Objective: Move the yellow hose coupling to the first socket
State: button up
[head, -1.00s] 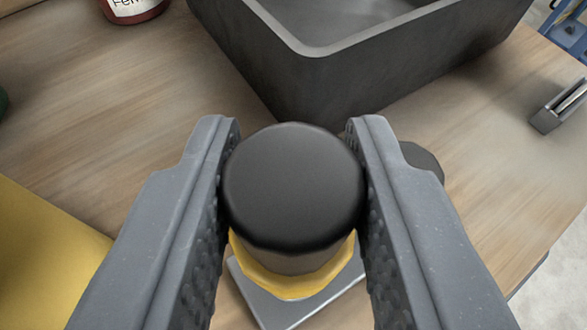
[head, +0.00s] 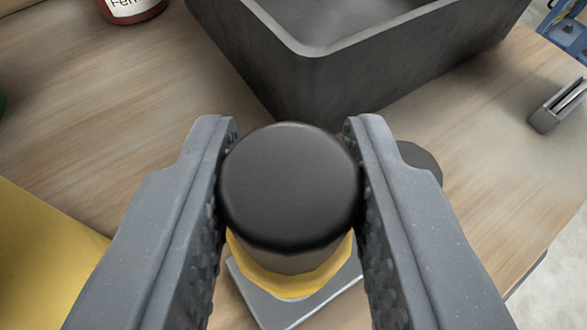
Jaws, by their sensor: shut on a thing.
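The hose coupling has a round black top (head: 290,185) and a yellow collar (head: 290,282) below it. My gripper (head: 290,170) is shut on the black upper part, with one finger on each side. Under the coupling, a grey metal plate (head: 262,302) shows on the wooden table. Whether the coupling touches the plate cannot be told. A dark rounded piece (head: 422,160) shows behind the right finger, mostly hidden. No socket can be clearly made out.
A dark grey open bin (head: 350,80) stands just beyond the gripper on the wooden table (head: 110,110). A labelled red-and-white container (head: 135,10) is at the top left. A yellow surface (head: 40,260) is at the lower left. A metal clip-like part (head: 555,108) lies near the right edge.

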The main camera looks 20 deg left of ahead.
aim_at(290, 289)
jog(key=shift+f+b, duration=0.65)
jog(key=shift+f, duration=0.9)
jog(key=o, duration=1.1)
jog(key=shift+o, duration=0.2)
jog(key=v, duration=1.3)
jog(key=shift+s+d+b, duration=0.2)
jog(key=shift+s+b, duration=0.15)
jog(key=shift+b, duration=0.05)
jog(key=shift+r, duration=0.1)
